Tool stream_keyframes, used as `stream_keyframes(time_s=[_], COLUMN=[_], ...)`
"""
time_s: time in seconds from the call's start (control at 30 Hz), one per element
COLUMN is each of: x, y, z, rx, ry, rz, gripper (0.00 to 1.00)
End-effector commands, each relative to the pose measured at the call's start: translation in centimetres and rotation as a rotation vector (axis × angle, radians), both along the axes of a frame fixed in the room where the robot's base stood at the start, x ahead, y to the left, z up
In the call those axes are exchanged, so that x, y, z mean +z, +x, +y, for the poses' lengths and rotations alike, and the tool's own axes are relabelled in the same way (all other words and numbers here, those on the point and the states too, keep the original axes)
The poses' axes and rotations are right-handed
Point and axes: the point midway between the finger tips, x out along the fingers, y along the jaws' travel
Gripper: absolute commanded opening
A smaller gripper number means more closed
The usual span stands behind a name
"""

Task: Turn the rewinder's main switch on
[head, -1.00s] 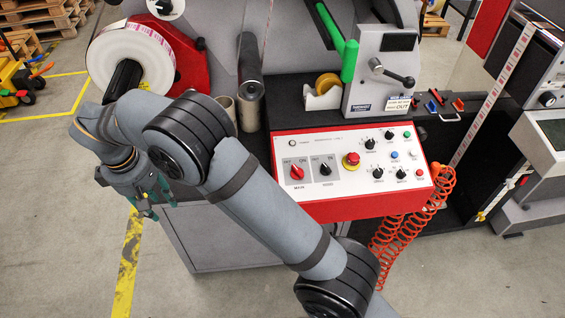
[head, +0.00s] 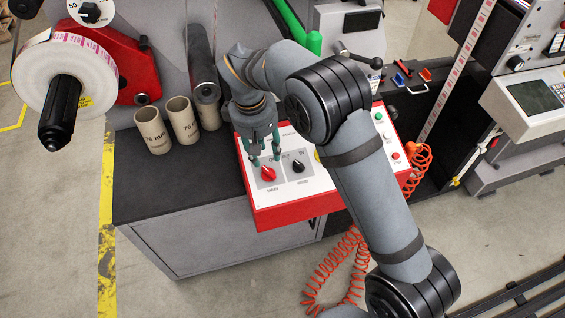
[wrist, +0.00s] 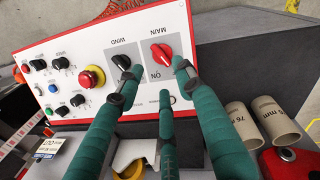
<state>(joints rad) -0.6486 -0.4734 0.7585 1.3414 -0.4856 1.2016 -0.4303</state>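The main switch is a red rotary knob (head: 267,173) on a grey plate at the left end of the white, red-edged control panel (head: 263,208). In the wrist view the knob (wrist: 161,56) appears upside down, with "ON" and "MAIN" printed beside it; its exact pointing direction is hard to tell. My gripper (head: 265,159) is over the panel at the knob, pointing down. In the wrist view my gripper (wrist: 157,70) has its teal fingers spread, with the knob just beyond and between the tips. No contact can be made out.
The black wind knob (wrist: 122,62) sits close beside, near one fingertip. A red emergency button on yellow (wrist: 91,78) and several small knobs lie further along. Cardboard cores (head: 183,121) stand left of the panel, and a label roll (head: 62,72) is at upper left. An orange coiled hose (head: 340,270) hangs below.

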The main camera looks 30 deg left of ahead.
Motion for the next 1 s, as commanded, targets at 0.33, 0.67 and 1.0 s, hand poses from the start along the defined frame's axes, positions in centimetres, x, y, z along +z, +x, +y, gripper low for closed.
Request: stream_keyframes(time_s=[0.33,0.67,1.0], x=[-6.1,-8.5,-8.5], y=[0.9,1.2,1.2], z=[-0.4,-0.4,-0.4], rx=[-0.002,-0.002,-0.002], ry=[-0.004,0.001,0.0], rz=[0.001,0.0,-0.001], gripper=[0.36,0.36,0.28])
